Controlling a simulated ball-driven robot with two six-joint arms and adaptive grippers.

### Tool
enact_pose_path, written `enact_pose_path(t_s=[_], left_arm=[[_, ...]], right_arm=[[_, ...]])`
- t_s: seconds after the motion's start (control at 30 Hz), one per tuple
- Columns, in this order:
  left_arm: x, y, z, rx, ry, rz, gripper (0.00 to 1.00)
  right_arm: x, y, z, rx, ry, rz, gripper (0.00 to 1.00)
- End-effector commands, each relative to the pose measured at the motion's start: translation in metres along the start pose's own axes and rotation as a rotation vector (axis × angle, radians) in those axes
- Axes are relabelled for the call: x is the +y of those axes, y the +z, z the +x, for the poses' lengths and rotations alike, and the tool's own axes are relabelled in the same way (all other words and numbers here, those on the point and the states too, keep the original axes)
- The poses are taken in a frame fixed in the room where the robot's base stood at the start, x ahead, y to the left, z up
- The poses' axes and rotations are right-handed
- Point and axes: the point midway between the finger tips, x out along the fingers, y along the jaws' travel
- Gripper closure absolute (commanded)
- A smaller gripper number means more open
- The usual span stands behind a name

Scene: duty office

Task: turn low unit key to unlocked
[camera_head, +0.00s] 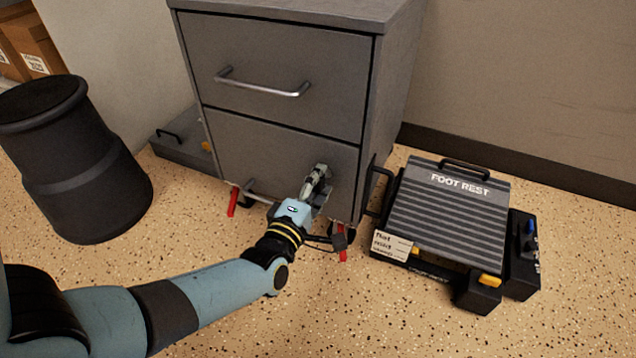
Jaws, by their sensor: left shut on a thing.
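The low unit is a grey two-drawer cabinet (283,75) in the middle of the view, both drawers closed. Its upper drawer has a silver bar handle (262,86). My left gripper (319,176) is at the right part of the lower drawer front (262,145), its fingers closed together against it. The key is hidden behind the fingers, so its angle cannot be seen. The lower drawer's handle (258,194) shows partly, left of my gripper. My right gripper is not in view.
A foot rest (450,212) stands on the floor right of the cabinet, with a paper note (391,246) on it. A black bin (75,165) stands at left. Cardboard boxes (30,42) are at the back left. The speckled floor in front is clear.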

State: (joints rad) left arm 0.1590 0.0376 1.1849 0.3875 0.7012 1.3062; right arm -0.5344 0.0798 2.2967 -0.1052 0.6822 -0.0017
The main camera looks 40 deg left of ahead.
Motion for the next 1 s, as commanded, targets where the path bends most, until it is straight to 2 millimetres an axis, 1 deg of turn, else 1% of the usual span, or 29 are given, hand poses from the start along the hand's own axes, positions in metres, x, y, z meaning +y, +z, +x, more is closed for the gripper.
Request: enact_pose_path(t_s=[0.47,0.5,0.67,0.7,0.93,1.0], left_arm=[[-0.0008,-0.0009,-0.0004,0.001,-0.002,-0.017,0.93],[-0.0009,-0.0009,-0.0004,0.001,-0.002,-0.016,0.6],[-0.0007,-0.0007,-0.0004,0.001,-0.002,-0.016,0.39],[-0.0007,-0.0006,-0.0003,0.001,-0.002,-0.015,0.37],[-0.0005,-0.0003,-0.0007,0.0,-0.001,-0.015,0.37],[-0.001,-0.0003,-0.0047,0.0,-0.002,-0.014,0.37]], right_arm=[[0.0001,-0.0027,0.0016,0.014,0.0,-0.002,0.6],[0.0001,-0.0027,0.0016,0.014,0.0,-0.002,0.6],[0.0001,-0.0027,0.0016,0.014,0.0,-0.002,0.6],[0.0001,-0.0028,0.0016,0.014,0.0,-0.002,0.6],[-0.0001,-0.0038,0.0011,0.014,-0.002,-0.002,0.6],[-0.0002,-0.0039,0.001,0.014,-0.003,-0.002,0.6]])
